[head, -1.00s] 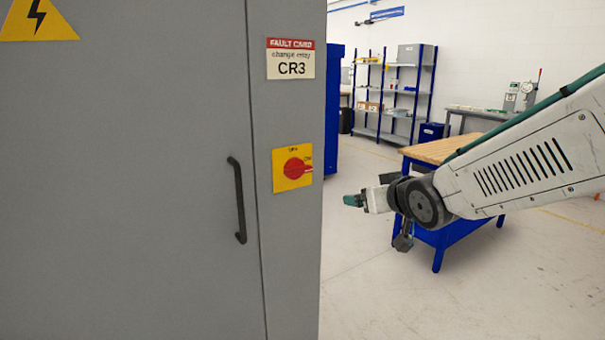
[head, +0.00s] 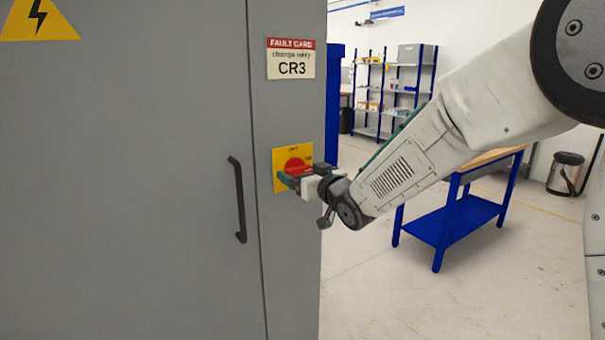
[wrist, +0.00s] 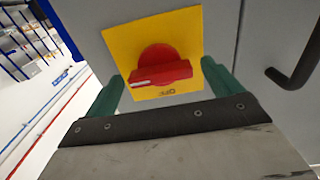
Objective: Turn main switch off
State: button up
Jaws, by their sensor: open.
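The main switch is a red rotary knob (head: 295,165) on a yellow plate (head: 279,155), fixed to the right-hand part of the grey cabinet front. In the head view my gripper (head: 287,178) is at the lower part of the plate and hides some of the knob. In the wrist view the red knob (wrist: 161,73) lies between the two green fingertips of my gripper (wrist: 163,82), with its bar crosswise and a white mark at its left end. The fingers are open, one on each side of the bar, with small gaps. A label reading OFF shows upside down below the knob.
The grey cabinet (head: 130,200) fills the left, with a black door handle (head: 238,200) left of the switch. A fault card (head: 291,58) marked CR3 is above the switch. A blue workbench (head: 450,215) stands behind my arm. The floor between is clear.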

jog(key=shift+w+a, duration=0.1)
jog(key=shift+w, duration=0.1)
jog(key=c, duration=1)
jog(key=shift+n, duration=0.4)
jog(key=n, duration=0.3)
jog(key=shift+n, duration=0.4)
jog(key=n, duration=0.4)
jog(key=shift+n, duration=0.3)
jog(key=n, duration=0.8)
jog(key=shift+n, duration=0.3)
jog(key=shift+f, duration=0.1)
